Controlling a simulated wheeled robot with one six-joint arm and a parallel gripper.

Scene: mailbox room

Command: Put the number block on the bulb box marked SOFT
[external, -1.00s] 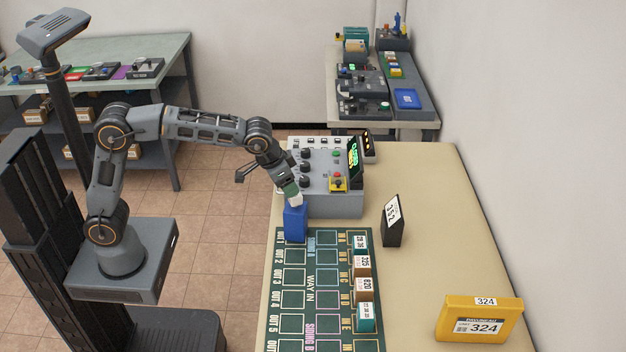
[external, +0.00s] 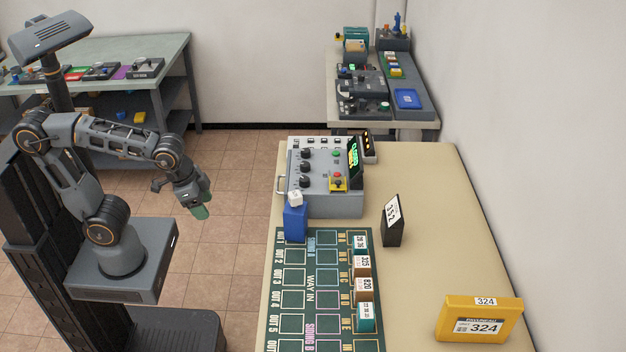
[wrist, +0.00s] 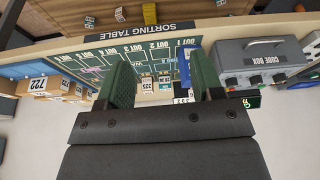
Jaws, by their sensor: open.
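A small white block (external: 295,198), which looks like the number block, sits on top of an upright blue box (external: 295,223) at the OUT 1 end of the green sorting mat. The mark on the blue box cannot be read, so I cannot tell if it says SOFT. My gripper (external: 202,212) is open and empty, pointing down to the left of the table, well apart from the block. In the wrist view, my two green fingers (wrist: 158,62) are spread, and the blue box (wrist: 184,66) shows partly behind the right finger.
A grey code box (external: 325,185) with knobs stands just behind the blue box. Several small boxes (external: 364,285) line the mat's right side. A dark stand labelled 352 (external: 393,222) and a yellow case labelled 324 (external: 480,320) stand further right. Open floor lies left of the table.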

